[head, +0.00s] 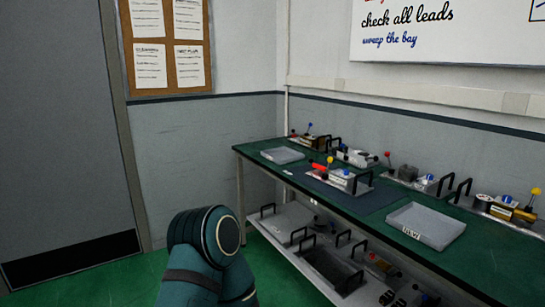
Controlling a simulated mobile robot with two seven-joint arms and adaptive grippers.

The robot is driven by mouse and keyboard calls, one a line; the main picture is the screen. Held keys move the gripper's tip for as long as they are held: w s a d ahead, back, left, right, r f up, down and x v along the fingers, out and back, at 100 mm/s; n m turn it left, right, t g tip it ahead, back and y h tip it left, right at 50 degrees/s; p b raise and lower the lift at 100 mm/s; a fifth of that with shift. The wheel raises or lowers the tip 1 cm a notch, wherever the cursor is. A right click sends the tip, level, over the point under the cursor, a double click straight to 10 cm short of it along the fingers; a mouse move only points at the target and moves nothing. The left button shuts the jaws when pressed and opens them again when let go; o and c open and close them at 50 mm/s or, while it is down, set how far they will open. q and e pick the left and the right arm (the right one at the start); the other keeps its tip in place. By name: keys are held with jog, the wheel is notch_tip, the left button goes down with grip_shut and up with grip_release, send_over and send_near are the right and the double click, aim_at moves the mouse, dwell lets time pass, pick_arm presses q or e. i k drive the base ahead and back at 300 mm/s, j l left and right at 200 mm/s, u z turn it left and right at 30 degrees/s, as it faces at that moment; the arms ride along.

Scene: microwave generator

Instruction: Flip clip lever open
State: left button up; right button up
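A green-topped workbench (366,197) runs along the wall at the right. Several small devices with coloured knobs and black handles stand on it. The nearest middle device (340,180) sits on a dark mat and has a red lever-like part (321,169) on its left side. I cannot tell which part is the clip lever or whether it is open; everything is small at this distance. A teal link of my own arm shows at the bottom, left of the bench. Neither gripper is in view.
A grey tray (282,156) lies at the bench's far left, and a labelled tray (426,226) lies near the front right. A lower shelf (287,229) holds more handled units. Green floor (100,285) is clear before the grey door (62,130).

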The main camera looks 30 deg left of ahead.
aim_at(329, 159)
jog(key=u, duration=0.45)
jog(key=z, duration=0.45)
jog(key=i+j+z, duration=0.2)
jog(key=j+z, duration=0.15)
jog(key=z, duration=0.15)
jog(key=i+j+z, duration=0.1)
jog(key=j+z, duration=0.35)
jog(key=i+j+z, duration=0.1)
jog(key=j+z, duration=0.3)
jog(key=j, duration=0.45)
jog(key=j+z, duration=0.15)
jog(key=j, duration=2)
